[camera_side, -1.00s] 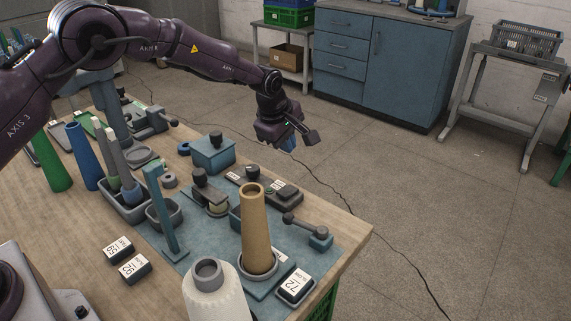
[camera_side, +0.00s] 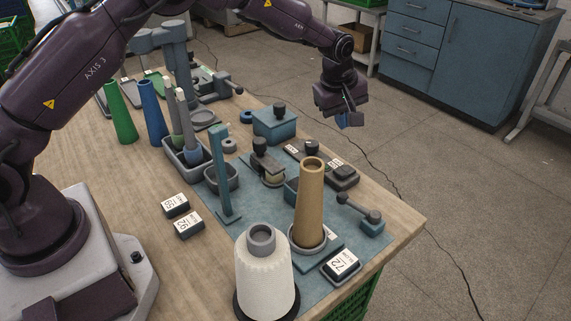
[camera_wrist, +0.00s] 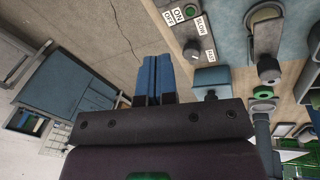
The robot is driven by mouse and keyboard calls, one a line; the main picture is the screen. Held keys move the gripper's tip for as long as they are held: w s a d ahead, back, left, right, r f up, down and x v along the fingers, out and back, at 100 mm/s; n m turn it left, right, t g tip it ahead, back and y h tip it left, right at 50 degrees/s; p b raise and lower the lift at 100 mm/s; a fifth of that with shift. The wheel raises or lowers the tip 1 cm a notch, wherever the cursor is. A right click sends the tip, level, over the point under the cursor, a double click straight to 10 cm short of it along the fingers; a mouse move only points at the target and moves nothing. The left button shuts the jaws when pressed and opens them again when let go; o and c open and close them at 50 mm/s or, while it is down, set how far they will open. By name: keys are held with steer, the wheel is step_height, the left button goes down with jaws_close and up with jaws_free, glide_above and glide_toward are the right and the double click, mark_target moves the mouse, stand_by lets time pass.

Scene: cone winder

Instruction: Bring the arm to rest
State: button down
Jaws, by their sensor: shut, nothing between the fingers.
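My gripper (camera_side: 346,120) hangs in the air over the far right edge of the workbench (camera_side: 408,222), high above the floor side, touching nothing. In the wrist view its blue fingers (camera_wrist: 154,78) are together with nothing between them. A blue box with a dark knob (camera_side: 274,125) stands on the bench to the left of and below my gripper.
Green (camera_side: 122,112) and blue (camera_side: 152,112) cones stand at the left. A blue cabinet (camera_side: 456,62) stands behind on the floor.

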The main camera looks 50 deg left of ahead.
steer(key=s+a+r+m+t, duration=0.1)
steer(key=s+r+m, duration=0.3)
steer(key=s, duration=0.8)
steer(key=s+a+r+m, duration=0.2)
steer(key=s+r+m, duration=0.3)
steer(key=s+r, duration=0.3)
steer(key=s+a+r+m+t, duration=0.1)
steer(key=s+r+m, duration=0.4)
steer(key=s, duration=1.1)
step_height(320, 180, up, 2)
steer(key=shift+s+a+r+t, duration=0.1)
steer(key=shift+s+a+t, duration=0.1)
steer(key=shift+a+t, duration=0.1)
